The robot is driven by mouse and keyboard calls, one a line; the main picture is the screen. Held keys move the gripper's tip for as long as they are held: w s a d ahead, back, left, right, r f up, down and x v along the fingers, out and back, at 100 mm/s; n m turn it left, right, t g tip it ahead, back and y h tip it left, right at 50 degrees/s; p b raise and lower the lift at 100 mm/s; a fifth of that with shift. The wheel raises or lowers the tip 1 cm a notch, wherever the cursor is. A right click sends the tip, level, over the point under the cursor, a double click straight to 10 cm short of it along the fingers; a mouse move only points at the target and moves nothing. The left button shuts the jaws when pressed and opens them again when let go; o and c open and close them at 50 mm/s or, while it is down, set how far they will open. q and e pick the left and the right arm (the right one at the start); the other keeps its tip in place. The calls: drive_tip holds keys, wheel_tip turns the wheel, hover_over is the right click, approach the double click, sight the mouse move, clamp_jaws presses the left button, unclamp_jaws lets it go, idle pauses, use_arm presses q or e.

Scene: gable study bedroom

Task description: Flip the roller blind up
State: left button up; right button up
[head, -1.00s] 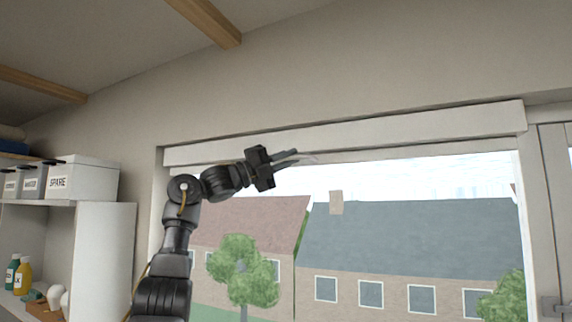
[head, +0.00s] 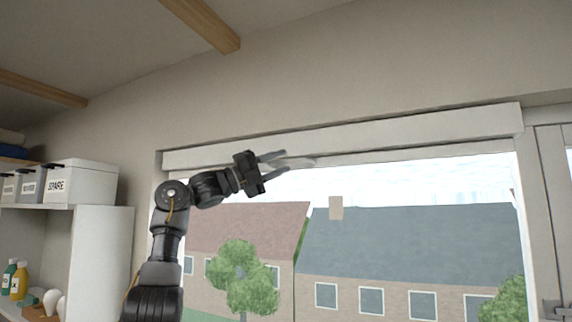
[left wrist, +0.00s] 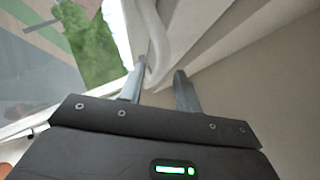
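The roller blind shows as a long white housing (head: 400,134) across the top of the window, with the glass below it uncovered. A small pale strip (head: 302,162) hangs or sticks out just under the housing; I cannot tell if it is the blind's pull or hem. My left gripper (head: 286,163) is just below the housing, its fingers apart and pointing right. In the left wrist view the two fingers (left wrist: 160,72) are spread, with a white curved strip (left wrist: 158,40) at or between their tips. Contact is unclear. My right gripper is out of view.
The window frame's right post (head: 542,215) stands far right. A shelf unit (head: 100,260) with white boxes (head: 80,183) and bottles (head: 19,282) stands at the left. Wooden beams (head: 203,20) cross the sloping ceiling. The space right of the gripper is free.

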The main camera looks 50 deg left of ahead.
use_arm(q)
drive_tip(key=b+v, duration=0.1)
drive_tip(key=v, duration=0.7)
drive_tip(key=shift+b, duration=0.35)
drive_tip(key=shift+s+a, duration=0.1)
drive_tip(key=shift+s, duration=0.05)
